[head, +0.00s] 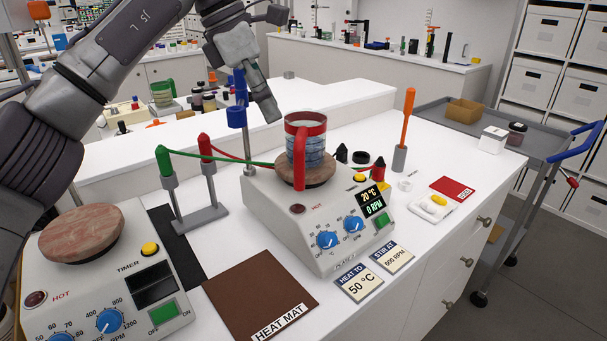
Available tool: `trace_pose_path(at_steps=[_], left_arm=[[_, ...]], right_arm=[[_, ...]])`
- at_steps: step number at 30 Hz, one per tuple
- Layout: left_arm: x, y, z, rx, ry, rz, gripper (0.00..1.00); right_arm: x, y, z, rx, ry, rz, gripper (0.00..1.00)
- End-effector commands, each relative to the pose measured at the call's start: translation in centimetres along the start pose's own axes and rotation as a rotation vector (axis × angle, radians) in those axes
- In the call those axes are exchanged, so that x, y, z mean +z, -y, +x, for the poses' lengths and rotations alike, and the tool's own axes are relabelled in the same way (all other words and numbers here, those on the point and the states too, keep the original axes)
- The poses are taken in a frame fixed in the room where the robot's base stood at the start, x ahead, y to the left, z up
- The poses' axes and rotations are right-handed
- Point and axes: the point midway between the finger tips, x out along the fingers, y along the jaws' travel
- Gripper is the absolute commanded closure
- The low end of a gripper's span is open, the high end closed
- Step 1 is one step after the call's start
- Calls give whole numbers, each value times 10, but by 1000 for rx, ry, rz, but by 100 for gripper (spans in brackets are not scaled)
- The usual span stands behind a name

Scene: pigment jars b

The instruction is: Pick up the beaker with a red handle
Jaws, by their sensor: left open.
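The beaker (306,150) is clear with a red band at its rim and a red handle (299,165) facing the front. It stands upright on the round brownish top plate (307,178) of the middle hotplate (325,232), whose display reads 20 °C and 0 RPM. My left gripper (262,95) is above and to the left of the beaker, apart from it. It is open, with one finger pointing down; the other finger is hard to make out. My right gripper is not in view.
A second hotplate (105,290) stands at the front left. A rack (200,212) with red and green leads stands left of the beaker, beside a blue upright part (238,105). A brown heat mat (258,296) lies in front. An orange-handled tool (406,120) stands to the right.

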Motion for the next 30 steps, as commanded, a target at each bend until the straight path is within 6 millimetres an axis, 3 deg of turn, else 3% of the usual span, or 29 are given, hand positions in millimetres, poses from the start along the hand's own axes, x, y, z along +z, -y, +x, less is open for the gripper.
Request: trace_pose_path(at_steps=[5, 15, 23, 30], left_arm=[[-3, 0, 18, -2, -1, 0, 49], [-2, 0, 78, -2, -1, 0, 49], [-2, 0, 94, 0, 0, 1, 49], [-2, 1, 128, -3, -2, 0, 49]], right_arm=[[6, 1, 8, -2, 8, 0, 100], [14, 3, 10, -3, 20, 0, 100], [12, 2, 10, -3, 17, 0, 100], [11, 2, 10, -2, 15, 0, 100]])
